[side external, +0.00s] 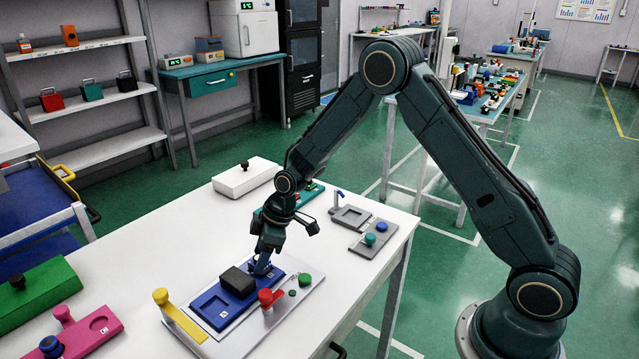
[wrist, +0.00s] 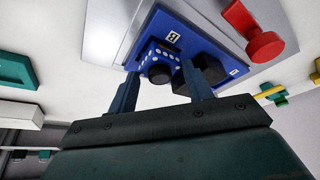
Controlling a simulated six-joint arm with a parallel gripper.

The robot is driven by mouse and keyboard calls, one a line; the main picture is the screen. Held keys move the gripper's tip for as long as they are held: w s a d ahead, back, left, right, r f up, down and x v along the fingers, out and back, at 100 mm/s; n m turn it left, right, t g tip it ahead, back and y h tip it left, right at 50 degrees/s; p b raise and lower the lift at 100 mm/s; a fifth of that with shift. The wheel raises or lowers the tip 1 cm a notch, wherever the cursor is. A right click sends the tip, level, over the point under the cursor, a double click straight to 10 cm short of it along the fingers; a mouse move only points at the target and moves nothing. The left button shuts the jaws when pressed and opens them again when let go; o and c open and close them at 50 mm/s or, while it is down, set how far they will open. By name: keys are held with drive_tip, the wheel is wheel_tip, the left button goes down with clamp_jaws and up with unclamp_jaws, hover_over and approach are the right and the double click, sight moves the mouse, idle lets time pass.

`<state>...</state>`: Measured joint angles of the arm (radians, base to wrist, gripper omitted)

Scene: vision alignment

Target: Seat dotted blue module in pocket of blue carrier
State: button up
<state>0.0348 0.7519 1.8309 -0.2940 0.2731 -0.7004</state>
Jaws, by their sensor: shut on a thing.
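The blue carrier (side external: 215,306) lies on a grey plate on the white table; it also shows in the wrist view (wrist: 207,47). The dotted blue module (wrist: 147,55), blue with white dots and a black knob, is between the fingers of my gripper (wrist: 158,70) at one end of the carrier. My gripper (side external: 263,266) is shut on the module, low over the carrier's far end in the side view. A black block (side external: 238,282) is on the carrier beside the module. The pocket is hidden, and I cannot tell whether the module touches its floor.
A red clamp knob (side external: 267,298), a green knob (side external: 304,279) and a yellow post (side external: 161,296) stand around the carrier. A pink block (side external: 88,334) and a green block (side external: 40,292) are at left. A white block (side external: 246,177) and grey fixtures (side external: 372,238) stand farther back.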

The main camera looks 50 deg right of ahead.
drive_tip(key=shift+f, duration=0.4)
drive_tip(key=shift+f, duration=0.1)
drive_tip(key=o, duration=1.1)
drive_tip(key=shift+c, duration=0.2)
drive_tip(key=v, duration=1.2)
drive_tip(key=shift+r, duration=0.25)
